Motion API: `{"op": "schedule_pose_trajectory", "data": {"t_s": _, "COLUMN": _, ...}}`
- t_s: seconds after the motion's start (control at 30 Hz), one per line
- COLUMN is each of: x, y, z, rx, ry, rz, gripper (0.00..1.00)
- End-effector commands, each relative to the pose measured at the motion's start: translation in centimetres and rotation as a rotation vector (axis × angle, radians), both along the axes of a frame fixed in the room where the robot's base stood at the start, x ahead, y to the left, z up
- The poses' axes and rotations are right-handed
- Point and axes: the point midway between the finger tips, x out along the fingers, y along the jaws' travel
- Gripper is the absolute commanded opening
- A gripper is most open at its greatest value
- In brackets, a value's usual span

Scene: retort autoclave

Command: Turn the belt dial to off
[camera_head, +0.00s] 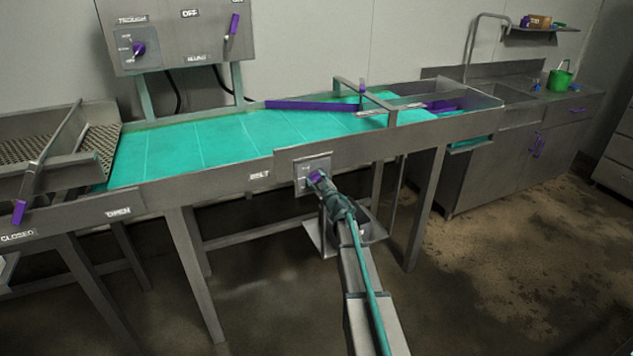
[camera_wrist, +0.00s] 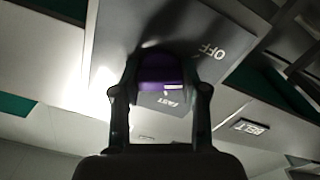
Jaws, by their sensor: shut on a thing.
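The belt dial is a purple knob (camera_head: 316,177) on a grey plate (camera_head: 303,185) on the front side of the conveyor. In the wrist view the purple dial (camera_wrist: 160,77) sits between the fingers of my gripper (camera_wrist: 160,92), which is shut on it. The plate in the wrist view carries the words OFF, at the upper right, and FAST, just below the dial; both appear upside down or tilted. My gripper also shows in the head view (camera_head: 322,184), at the plate. The dial's pointer is partly hidden by the fingers, so I cannot tell its exact setting.
The turquoise belt (camera_head: 200,145) runs above the dial. A BELT label (camera_head: 259,175) is left of the plate. A control box (camera_head: 180,35) with another purple dial stands behind the belt. A purple-handled lever (camera_head: 20,211) is at far left, a sink counter (camera_head: 515,140) at right.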

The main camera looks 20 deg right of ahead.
Motion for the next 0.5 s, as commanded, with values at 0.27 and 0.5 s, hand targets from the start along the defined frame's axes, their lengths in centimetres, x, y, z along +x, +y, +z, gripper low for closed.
{"op": "schedule_pose_trajectory", "data": {"t_s": 0.27, "x": -0.02, "y": 0.02, "z": -0.11, "rx": -0.202, "ry": 0.002, "rz": -0.001, "gripper": 0.09}}
{"op": "schedule_pose_trajectory", "data": {"t_s": 0.5, "x": -0.03, "y": 0.03, "z": -0.09, "rx": -0.302, "ry": 0.004, "rz": 0.0, "gripper": 0.08}}
